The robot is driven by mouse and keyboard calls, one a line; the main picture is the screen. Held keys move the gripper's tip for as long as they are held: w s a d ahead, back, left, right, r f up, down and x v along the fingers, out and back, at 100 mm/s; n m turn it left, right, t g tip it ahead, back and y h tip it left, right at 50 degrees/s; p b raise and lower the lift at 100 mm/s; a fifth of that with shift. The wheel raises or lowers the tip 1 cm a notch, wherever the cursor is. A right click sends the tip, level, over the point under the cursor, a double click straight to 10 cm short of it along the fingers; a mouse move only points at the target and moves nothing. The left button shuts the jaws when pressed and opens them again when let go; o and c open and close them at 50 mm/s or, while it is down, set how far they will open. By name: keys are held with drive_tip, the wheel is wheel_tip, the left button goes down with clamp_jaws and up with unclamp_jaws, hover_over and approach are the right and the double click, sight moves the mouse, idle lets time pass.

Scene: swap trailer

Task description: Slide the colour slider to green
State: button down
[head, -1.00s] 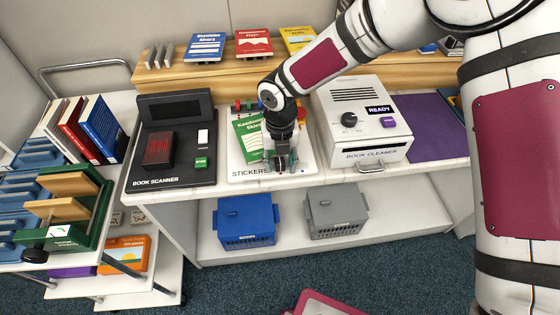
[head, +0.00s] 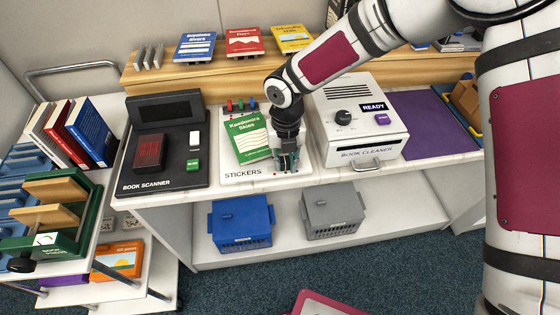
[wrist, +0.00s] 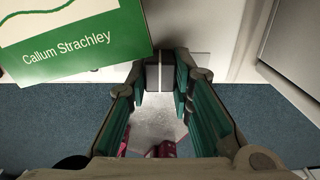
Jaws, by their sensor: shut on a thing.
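The white sticker station (head: 236,166), lettered STICKERS, lies on the counter between the book scanner and the book cleaner. My gripper (head: 288,163) points down over its front right part. In the wrist view my gripper (wrist: 159,78) is shut on a small dark grey block, which looks like the slider knob (wrist: 153,76). The fingers and arm hide the slider's track and colour marks, so I cannot tell which colour it stands at. A small red dot (head: 274,174) shows at the front edge, left of the fingers. A green book (head: 248,137) lies on the station, left of the gripper.
Red, green and blue pegs (head: 240,104) stand at the station's back. The book cleaner (head: 358,125) is close on the right, the black book scanner (head: 160,165) on the left. Blue (head: 242,222) and grey (head: 333,210) crates sit on the shelf below.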

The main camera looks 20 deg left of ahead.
sight(286, 161)
drive_tip(key=c, duration=1.4)
unclamp_jaws()
wheel_tip(286, 161, up, 12)
drive_tip(key=shift+d, duration=0.1)
drive_tip(key=s+d+r+m+t+h, duration=0.1)
drive_tip(key=d+r+m, duration=0.6)
drive_tip(key=d+m, duration=0.4)
drive_tip(key=s+d+r+m+t+h, duration=0.1)
drive_tip(key=s+d+r+m, duration=0.1)
drive_tip(key=d+r+m, duration=0.85)
drive_tip(key=s+d+r+m+t+y, duration=0.1)
drive_tip(key=s+d+m+t+y, duration=0.1)
drive_tip(key=s+d+m, duration=1.2)
drive_tip(key=m, duration=0.6)
drive_tip(key=shift+s+d+m+t, duration=0.2)
drive_tip(key=shift+d+m+t, duration=0.15)
drive_tip(key=shift+t, duration=0.05)
